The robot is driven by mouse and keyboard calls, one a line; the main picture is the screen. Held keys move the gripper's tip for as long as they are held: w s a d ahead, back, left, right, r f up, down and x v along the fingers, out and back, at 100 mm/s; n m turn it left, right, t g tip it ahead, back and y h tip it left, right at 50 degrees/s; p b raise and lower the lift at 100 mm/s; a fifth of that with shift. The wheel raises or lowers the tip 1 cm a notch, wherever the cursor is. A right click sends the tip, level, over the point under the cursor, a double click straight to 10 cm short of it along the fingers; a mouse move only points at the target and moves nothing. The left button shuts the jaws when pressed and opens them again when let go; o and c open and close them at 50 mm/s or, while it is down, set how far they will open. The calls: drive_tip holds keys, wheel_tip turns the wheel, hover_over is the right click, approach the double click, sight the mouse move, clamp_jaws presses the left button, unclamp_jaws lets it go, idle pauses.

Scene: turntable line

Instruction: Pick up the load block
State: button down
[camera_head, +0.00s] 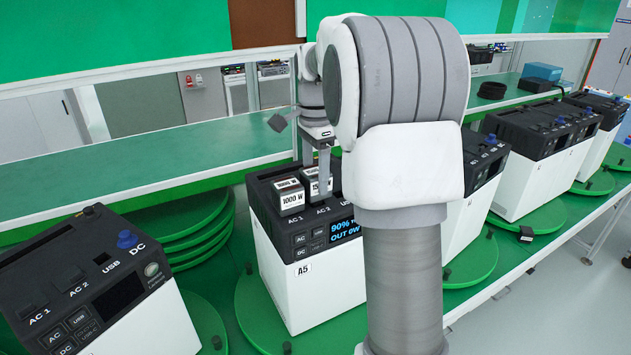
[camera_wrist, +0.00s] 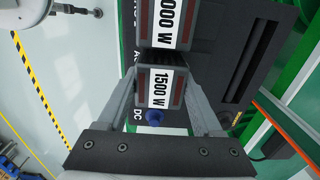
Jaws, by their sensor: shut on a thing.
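My gripper (camera_head: 316,176) points down over the top of the power station (camera_head: 307,284) labelled A5. In the wrist view my gripper (camera_wrist: 158,95) is shut on a grey load block (camera_wrist: 143,88) marked 1500 W, with one finger on each side. The 1500 W load block (camera_head: 314,189) also shows between the fingers in the head view. A second load block (camera_head: 289,197), marked 1000 W, stands beside it over AC 1; it also shows in the wrist view (camera_wrist: 167,22). I cannot tell whether the held block touches the station.
Another power station (camera_head: 95,285) stands at the front left, and several more stand to the right on green turntables. A green shelf (camera_head: 150,152) runs behind. My arm hides part of the line.

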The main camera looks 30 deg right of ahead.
wheel_tip(320, 180, up, 3)
drive_tip(key=shift+f, duration=0.1)
drive_tip(key=w+d+r, duration=0.1)
drive_tip(key=d+r, duration=0.5)
drive_tip(key=d, duration=0.5)
drive_tip(key=shift+w+d, duration=0.15)
drive_tip(key=shift+d, duration=0.15)
